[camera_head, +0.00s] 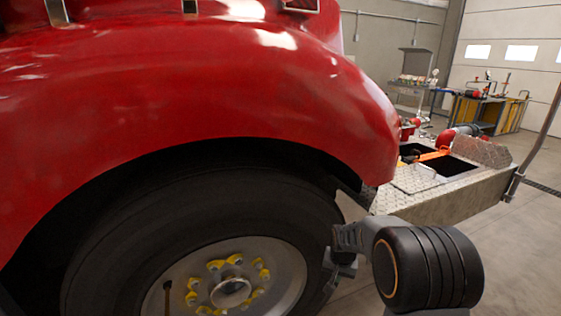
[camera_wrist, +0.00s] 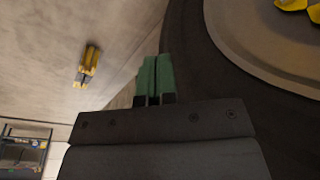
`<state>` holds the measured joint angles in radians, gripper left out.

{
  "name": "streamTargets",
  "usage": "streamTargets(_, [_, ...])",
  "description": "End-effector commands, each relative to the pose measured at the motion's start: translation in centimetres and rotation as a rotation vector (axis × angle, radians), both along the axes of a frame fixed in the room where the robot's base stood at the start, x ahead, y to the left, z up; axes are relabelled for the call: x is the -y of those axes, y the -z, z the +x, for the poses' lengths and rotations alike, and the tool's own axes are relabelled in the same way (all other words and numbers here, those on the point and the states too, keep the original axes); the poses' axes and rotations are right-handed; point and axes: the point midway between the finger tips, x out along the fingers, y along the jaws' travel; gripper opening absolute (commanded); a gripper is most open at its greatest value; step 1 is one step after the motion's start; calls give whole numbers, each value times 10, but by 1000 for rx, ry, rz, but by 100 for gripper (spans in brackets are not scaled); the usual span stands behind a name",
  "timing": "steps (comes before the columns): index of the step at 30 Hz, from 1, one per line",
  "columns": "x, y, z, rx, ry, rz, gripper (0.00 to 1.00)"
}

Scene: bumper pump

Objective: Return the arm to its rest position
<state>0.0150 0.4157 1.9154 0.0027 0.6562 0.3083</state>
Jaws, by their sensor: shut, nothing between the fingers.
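My gripper (camera_wrist: 154,78) shows in the wrist view with its green fingertips together and nothing between them. In the wrist view the dark tire and part of the wheel hub (camera_wrist: 265,30) fill the right side, close by the gripper. In the head view my arm is at the lower right, in front of the truck's wheel (camera_head: 190,215) and below the bumper. The fingertips are hard to make out there. I cannot tell whether the gripper touches the tire.
A red truck fender (camera_head: 230,90) arches over the wheel. Workbenches (camera_head: 485,112) and a cart (camera_head: 412,85) stand at the back. The floor at the lower right (camera_head: 530,260) is clear.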

Motion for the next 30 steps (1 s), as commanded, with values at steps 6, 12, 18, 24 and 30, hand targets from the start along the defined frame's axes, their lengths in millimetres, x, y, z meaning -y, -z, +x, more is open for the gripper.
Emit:
streamTargets(6, [-5,-173,-75,71,-126,-22,0])
streamTargets(12, [-8,-259,-145,117,-227,-44,0])
streamTargets(18, [-9,-299,-191,148,-293,-61,0])
streamTargets(24, [-10,-310,-211,158,-323,-69,0])
streamTargets(30, [-10,-309,-214,161,-328,-71,0])
